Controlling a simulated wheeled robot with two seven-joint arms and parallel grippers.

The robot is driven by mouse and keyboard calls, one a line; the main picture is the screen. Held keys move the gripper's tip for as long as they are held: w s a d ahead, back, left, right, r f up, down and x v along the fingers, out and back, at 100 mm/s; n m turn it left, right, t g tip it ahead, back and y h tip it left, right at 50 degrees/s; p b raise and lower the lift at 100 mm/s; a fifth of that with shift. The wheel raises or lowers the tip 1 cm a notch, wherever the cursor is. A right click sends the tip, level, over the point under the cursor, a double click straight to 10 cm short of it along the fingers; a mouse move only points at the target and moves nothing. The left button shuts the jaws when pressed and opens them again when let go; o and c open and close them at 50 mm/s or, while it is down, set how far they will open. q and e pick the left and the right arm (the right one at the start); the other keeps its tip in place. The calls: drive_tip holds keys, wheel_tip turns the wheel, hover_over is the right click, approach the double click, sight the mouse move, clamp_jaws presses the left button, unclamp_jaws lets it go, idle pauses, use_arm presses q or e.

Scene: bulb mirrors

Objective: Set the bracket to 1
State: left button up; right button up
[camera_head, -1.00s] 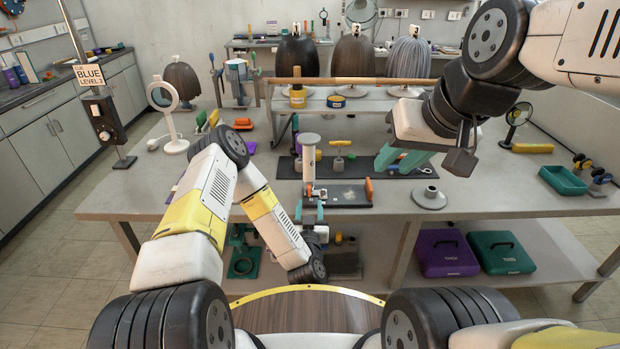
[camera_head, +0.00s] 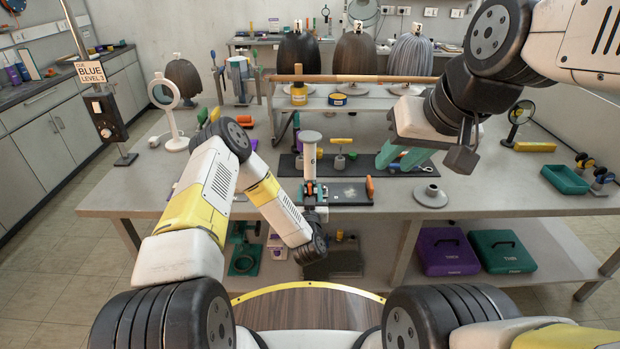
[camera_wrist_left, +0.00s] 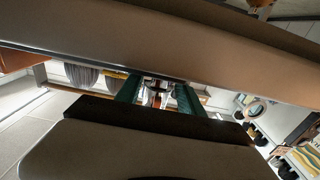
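I cannot tell for sure which part is the bracket. A device with a pale upright post (camera_head: 310,157) and a dark base plate (camera_head: 345,192) stands at the table's front edge, with an orange piece (camera_head: 370,187) at its right end. My left gripper (camera_head: 312,194) is at the foot of the post, teal fingers pointing away from me. In the left wrist view its fingers (camera_wrist_left: 157,95) stand apart, with a small pale and reddish thing between them; contact is unclear. My right gripper (camera_head: 402,157) is above the dark mat, fingers apart and empty.
A pole on the left carries a sign (camera_head: 90,72) reading BLUE and a LEVEL number. A round white mirror (camera_head: 165,100) stands at the table's left. A grey flanged piece (camera_head: 430,196) sits right of the device. Wigs (camera_head: 355,55) stand behind, purple and green cases below.

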sight(307, 189)
use_arm(q)
clamp_jaws()
drive_tip(key=shift+s+d+n+y, duration=0.15)
drive_tip(key=shift+n+y, duration=0.15)
drive_tip(key=shift+y, duration=0.2)
drive_tip(key=shift+s+d+n+g+y, duration=0.25)
drive_tip(key=shift+n+y, duration=0.5)
drive_tip(key=shift+y, duration=0.35)
drive_tip(key=shift+s+d+n+g+y, duration=0.2)
drive_tip(key=shift+s+n+g+y, duration=0.1)
drive_tip(key=shift+n+y, duration=0.65)
drive_tip(key=shift+s+d+n+g+y, duration=0.25)
drive_tip(key=shift+n+y, duration=0.35)
drive_tip(key=shift+y, duration=0.65)
drive_tip(key=shift+s+d+n+g+y, duration=0.15)
drive_tip(key=shift+d+n+g+y, duration=0.15)
drive_tip(key=shift+n+g+y, duration=0.55)
drive_tip(key=shift+s+d+n+g+y, duration=0.2)
drive_tip(key=shift+n+g+y, duration=0.4)
drive_tip(key=shift+y, duration=0.5)
drive_tip(key=shift+s+d+n+g+y, duration=0.1)
drive_tip(key=shift+d+n+g+y, duration=0.25)
drive_tip(key=shift+n+g+y, duration=0.5)
drive_tip(key=shift+d+y, duration=0.1)
drive_tip(key=shift+y, duration=0.3)
drive_tip(key=shift+o, duration=0.4)
unclamp_jaws()
